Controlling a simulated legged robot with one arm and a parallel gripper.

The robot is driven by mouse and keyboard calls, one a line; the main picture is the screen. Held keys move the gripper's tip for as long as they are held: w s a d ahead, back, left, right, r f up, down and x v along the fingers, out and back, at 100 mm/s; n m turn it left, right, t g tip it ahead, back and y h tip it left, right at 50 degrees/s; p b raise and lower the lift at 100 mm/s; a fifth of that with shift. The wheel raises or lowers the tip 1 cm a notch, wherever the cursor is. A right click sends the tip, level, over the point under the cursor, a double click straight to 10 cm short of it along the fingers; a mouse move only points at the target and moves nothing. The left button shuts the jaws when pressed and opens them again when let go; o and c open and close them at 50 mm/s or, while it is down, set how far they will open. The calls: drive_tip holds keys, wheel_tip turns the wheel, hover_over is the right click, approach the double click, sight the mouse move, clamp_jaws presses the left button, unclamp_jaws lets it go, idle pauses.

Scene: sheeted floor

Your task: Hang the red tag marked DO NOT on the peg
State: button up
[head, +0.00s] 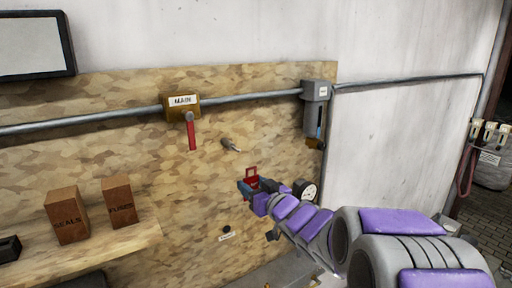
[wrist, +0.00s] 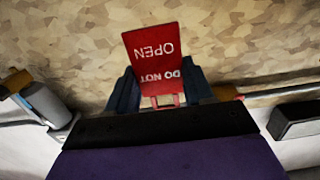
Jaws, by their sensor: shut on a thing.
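My gripper (head: 249,187) is shut on the red tag (head: 251,172) and holds it in front of the chipboard panel. In the wrist view the tag (wrist: 152,52) stands out beyond the two fingers of my gripper (wrist: 160,88); its white words DO NOT OPEN read upside down. A red loop at its near end sits between the fingers. The peg (head: 230,145) sticks out of the panel, up and left of my gripper and apart from the tag. I cannot make out the peg in the wrist view.
A yellow MAIN box (head: 181,106) with a red lever (head: 191,134) sits on the conduit, up and left of the peg. A grey box (head: 316,105) is at right, a round gauge (head: 305,190) beside my arm. Two brown boxes stand on the shelf (head: 130,240) at lower left.

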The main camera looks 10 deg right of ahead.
sight(254, 169)
drive_tip(key=shift+w+d+r+p, duration=0.1)
drive_tip(key=shift+w+r+p, duration=0.15)
drive_tip(key=shift+r, duration=0.5)
drive_tip(key=shift+w+r+p, duration=0.15)
drive_tip(key=shift+w+r, duration=0.05)
drive_tip(key=shift+r, duration=0.5)
drive_tip(key=shift+w+d+r+p, duration=0.1)
drive_tip(key=shift+w+r+p, duration=0.15)
drive_tip(key=shift+r, duration=0.5)
drive_tip(key=f+b+x, duration=0.1)
drive_tip(key=x, duration=0.7)
drive_tip(key=shift+w+f+b, duration=0.15)
drive_tip(key=shift+w+b, duration=0.05)
drive_tip(key=shift+b, duration=0.1)
drive_tip(key=shift+a, duration=0.15)
drive_tip(key=o, duration=1.3)
drive_tip(key=shift+c, duration=0.2)
